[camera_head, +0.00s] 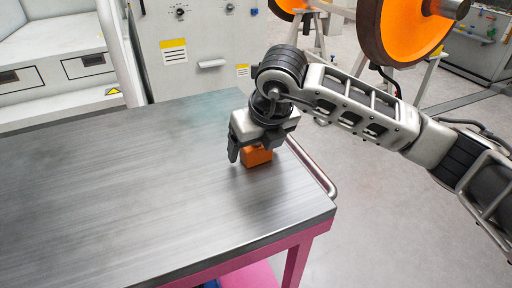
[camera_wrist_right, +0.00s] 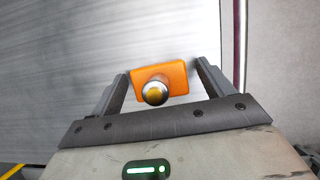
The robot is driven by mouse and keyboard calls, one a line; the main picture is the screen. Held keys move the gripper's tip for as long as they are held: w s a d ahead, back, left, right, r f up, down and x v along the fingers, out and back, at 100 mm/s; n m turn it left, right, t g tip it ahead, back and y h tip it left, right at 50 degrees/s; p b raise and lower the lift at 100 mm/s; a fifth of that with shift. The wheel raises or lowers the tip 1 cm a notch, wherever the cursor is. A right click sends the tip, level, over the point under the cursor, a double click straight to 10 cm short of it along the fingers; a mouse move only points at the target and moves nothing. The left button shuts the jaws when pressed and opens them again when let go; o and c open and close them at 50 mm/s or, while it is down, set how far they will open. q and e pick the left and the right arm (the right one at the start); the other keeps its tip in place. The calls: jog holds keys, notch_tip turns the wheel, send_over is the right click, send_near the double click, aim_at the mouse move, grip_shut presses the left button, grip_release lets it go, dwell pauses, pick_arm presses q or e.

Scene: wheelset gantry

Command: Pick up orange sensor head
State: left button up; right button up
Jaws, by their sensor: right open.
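The orange sensor head (camera_head: 257,156) is a small orange block on the grey metal tabletop, near the table's right edge. In the right wrist view the sensor head (camera_wrist_right: 172,78) shows a round metal knob facing the camera. My right gripper (camera_head: 252,155) is right above and around it, pointing down. Its two fingers (camera_wrist_right: 162,80) stand open on either side of the block, with a small gap showing at the right finger. The left fingertip looks close to the block; I cannot tell if it touches. My left gripper is not in view.
The metal table (camera_head: 110,190) has a pink frame and a rail (camera_head: 312,168) along its right edge. The tabletop left of the gripper is clear. A grey cabinet (camera_head: 205,45) stands behind the table. Orange wheels (camera_head: 400,25) stand at the back right.

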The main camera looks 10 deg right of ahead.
jog(key=shift+f, duration=0.25)
jog(key=c, duration=1.1)
jog(key=shift+r, duration=0.1)
